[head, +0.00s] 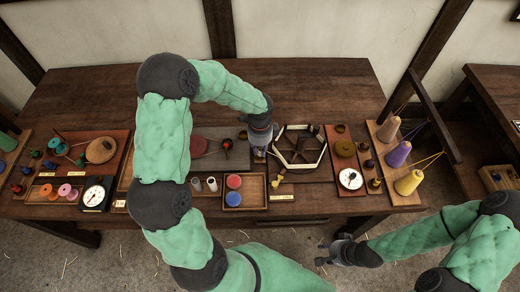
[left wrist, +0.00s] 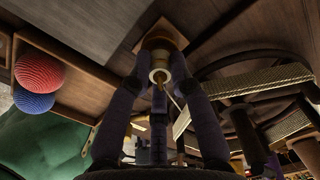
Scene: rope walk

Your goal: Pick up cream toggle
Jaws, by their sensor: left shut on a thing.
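The cream toggle (left wrist: 160,68) shows between the fingertips of my left gripper (left wrist: 162,75) in the left wrist view. The fingers are closed against it from both sides. In the head view my left gripper (head: 260,152) points down over the table, just left of the hexagonal frame; the toggle is mostly hidden there by the gripper. A small square wooden piece (left wrist: 163,35) shows beyond the fingertips; I cannot tell if the toggle touches it. My right gripper (head: 333,253) is empty, its fingers apart, in front of the table and above the floor.
A hexagonal frame (head: 299,165) with pale rope stands close to the right of my left gripper. A wooden tray (head: 252,193) holds a red ball (head: 234,181) and a blue ball (head: 233,198). Thread cones (head: 397,153) stand at the right. The table's back (head: 310,85) is clear.

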